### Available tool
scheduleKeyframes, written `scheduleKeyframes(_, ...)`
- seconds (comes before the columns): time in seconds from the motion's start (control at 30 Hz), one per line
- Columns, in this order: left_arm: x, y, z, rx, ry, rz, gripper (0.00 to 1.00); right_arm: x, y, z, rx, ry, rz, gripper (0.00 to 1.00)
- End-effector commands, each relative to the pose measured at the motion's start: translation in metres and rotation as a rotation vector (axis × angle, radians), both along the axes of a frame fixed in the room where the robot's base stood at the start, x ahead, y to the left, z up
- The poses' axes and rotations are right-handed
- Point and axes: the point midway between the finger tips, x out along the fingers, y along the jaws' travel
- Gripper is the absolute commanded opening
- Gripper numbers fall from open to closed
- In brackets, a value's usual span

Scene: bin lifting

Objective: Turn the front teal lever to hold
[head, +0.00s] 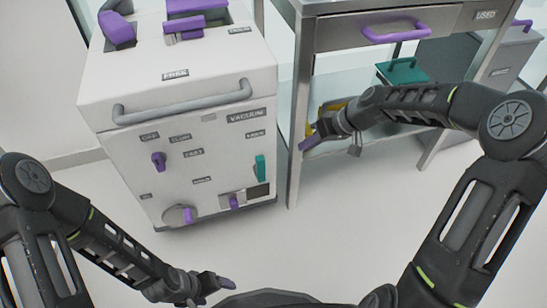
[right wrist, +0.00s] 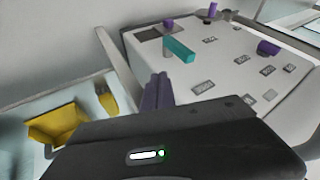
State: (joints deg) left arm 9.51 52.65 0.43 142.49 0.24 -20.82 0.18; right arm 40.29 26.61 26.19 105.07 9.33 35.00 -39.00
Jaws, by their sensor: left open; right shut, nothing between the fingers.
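The front teal lever (head: 260,168) is on the right side of the white machine's front panel (head: 215,160). It stands roughly upright, below a small label that I cannot read. In the right wrist view the teal lever (right wrist: 180,50) sticks out from the panel, beyond my fingers. My right gripper (head: 307,142) is shut and empty, to the right of the lever and apart from it, near the table leg. Its purple fingers (right wrist: 157,92) show in the right wrist view. My left gripper (head: 222,285) is open, low in front of the machine, touching nothing visible.
Purple knobs (head: 158,160) and a grey bar handle (head: 182,101) are on the machine's front. A metal table (head: 385,30) with a purple-handled drawer stands to the right. A yellow bin (right wrist: 55,125) and a teal-handled box (head: 402,72) are beneath it. The floor in front is clear.

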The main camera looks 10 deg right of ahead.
Motion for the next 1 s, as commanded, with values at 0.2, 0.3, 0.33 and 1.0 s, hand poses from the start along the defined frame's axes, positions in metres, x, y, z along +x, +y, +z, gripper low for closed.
scheduleKeyframes(0.2, 0.000, 0.000, -0.001, 0.000, 0.000, 0.000, 0.80, 0.001, 0.001, -0.003, 0.000, 0.000, -0.001, 0.00)
scheduleKeyframes(0.3, 0.001, 0.000, -0.003, 0.000, -0.001, 0.000, 0.80, 0.003, 0.004, -0.008, 0.000, 0.000, -0.001, 0.00)
scheduleKeyframes(0.33, 0.001, 0.001, -0.004, 0.001, -0.001, 0.002, 0.80, 0.003, 0.005, -0.010, 0.000, 0.000, -0.001, 0.00)
scheduleKeyframes(1.0, 0.008, 0.001, -0.043, 0.006, -0.019, 0.013, 0.80, 0.033, 0.075, -0.083, 0.000, 0.000, 0.001, 0.00)
